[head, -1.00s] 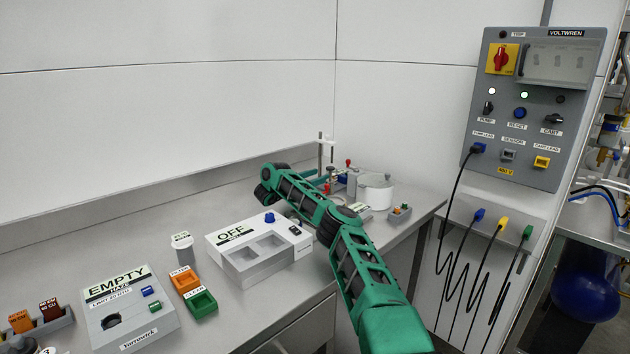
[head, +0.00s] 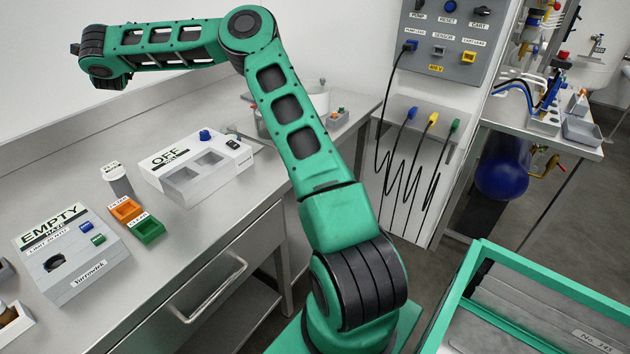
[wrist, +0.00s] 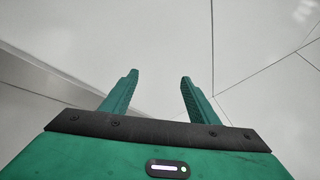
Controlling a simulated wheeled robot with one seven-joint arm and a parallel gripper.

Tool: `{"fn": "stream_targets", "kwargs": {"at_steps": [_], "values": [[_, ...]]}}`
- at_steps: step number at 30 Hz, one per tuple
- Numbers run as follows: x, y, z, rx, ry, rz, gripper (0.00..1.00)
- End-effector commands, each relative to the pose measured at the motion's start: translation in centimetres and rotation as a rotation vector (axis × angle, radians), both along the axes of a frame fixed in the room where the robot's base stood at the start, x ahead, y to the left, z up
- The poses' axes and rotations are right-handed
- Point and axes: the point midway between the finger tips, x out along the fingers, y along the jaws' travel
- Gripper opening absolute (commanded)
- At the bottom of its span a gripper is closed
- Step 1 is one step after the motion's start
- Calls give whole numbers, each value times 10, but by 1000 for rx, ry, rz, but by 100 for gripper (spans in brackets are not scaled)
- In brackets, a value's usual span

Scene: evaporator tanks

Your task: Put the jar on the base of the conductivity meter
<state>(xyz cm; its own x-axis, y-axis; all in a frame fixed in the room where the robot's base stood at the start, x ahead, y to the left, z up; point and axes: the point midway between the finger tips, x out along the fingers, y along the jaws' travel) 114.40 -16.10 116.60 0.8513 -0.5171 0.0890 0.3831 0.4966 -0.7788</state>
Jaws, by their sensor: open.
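A small grey jar (head: 118,181) with a pale, labelled lid stands upright on the bench, left of the white box marked OFF. No conductivity meter can be made out for certain; my arm covers most of the bench's far end. My gripper (wrist: 160,77) is open and empty in the wrist view, with only bare wall panels beyond its fingers. In the head view my arm's far end is raised above the back of the bench, at upper left, well clear of the jar. My fingers cannot be made out there.
Orange (head: 125,209) and green (head: 149,230) trays lie before the jar. The EMPTY box (head: 70,250) is at left. A white pot (head: 316,98) shows partly behind my arm. A green-framed cart (head: 478,290) stands at lower right.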

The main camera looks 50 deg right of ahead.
Motion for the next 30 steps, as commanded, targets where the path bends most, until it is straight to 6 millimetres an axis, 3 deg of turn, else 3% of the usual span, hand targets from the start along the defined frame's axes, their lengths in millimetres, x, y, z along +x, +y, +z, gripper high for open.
{"fn": "stream_targets", "kwargs": {"at_steps": [1, 3, 6, 11, 17, 20, 26, 30], "values": [[-5, 21, 6, -84, 61, 45, 55], [-12, 43, 3, -201, 165, 101, 55], [-28, 65, -7, -370, 319, 170, 55], [-67, 72, -31, -631, 581, 254, 55], [-140, 42, -63, -905, 927, 344, 55], [-189, 17, -78, -1006, 1104, 396, 55], [-308, -36, -103, -1127, 1437, 548, 55], [-406, -62, -120, -1146, 1626, 714, 55]]}}
